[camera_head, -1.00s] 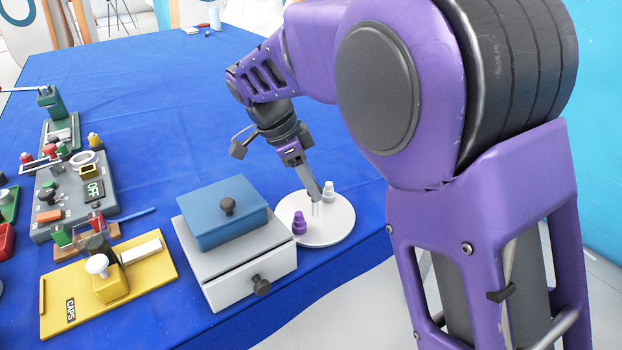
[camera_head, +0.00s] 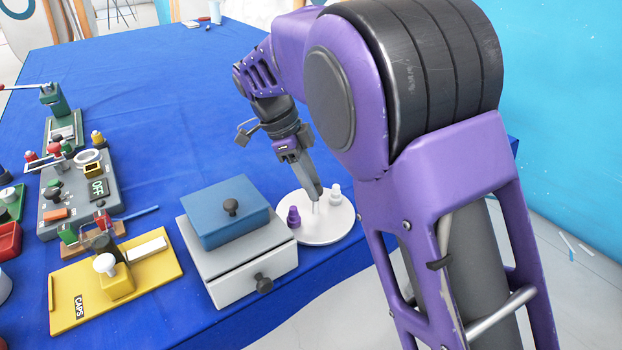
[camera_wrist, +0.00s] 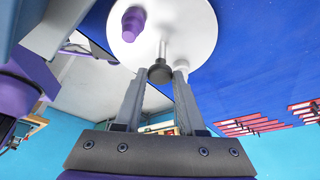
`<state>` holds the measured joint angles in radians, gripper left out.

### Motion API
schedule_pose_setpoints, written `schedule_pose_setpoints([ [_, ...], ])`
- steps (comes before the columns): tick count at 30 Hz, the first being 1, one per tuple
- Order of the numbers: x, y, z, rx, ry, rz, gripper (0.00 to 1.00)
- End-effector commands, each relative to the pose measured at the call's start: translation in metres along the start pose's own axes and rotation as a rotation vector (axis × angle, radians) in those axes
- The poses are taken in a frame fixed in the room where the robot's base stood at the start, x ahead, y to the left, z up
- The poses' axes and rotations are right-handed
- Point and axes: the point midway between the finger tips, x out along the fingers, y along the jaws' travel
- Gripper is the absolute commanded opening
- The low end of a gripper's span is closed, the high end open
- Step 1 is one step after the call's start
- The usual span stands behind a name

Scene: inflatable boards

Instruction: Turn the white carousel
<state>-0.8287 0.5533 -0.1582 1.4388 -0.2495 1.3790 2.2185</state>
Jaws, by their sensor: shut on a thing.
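The white carousel (camera_head: 322,236) is a round disc at the table's front edge, right of the drawer box. A purple peg-like piece (camera_head: 294,216) stands on its left side and a white one (camera_head: 335,194) on its upper right. My gripper (camera_head: 318,198) reaches down over the disc's middle. In the wrist view, the disc (camera_wrist: 195,25) fills the top, with the purple piece (camera_wrist: 133,24) on its left. My fingers (camera_wrist: 160,75) are shut on a dark knob (camera_wrist: 160,72) on a metal post rising from the disc. The head view hides the knob behind my fingers.
A grey drawer box (camera_head: 245,262) with a blue lidded box (camera_head: 230,212) on top stands close left of the disc. A yellow board (camera_head: 150,290) and a grey switch board (camera_head: 75,205) lie farther left.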

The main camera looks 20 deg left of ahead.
Motion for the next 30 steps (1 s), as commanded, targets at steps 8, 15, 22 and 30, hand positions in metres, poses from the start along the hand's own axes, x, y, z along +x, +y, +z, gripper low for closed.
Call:
schedule_pose_setpoints([
  [8, -0.0002, -0.0007, -0.0008, 0.007, 0.001, 0.001, 0.0],
  [15, -0.0001, -0.0006, -0.0009, 0.007, 0.001, 0.002, 0.48],
  [22, 0.0, -0.0003, -0.0005, 0.006, 0.0, 0.002, 0.7],
  [30, -0.0052, -0.0003, -0.0002, 0.006, 0.0, 0.002, 0.7],
])
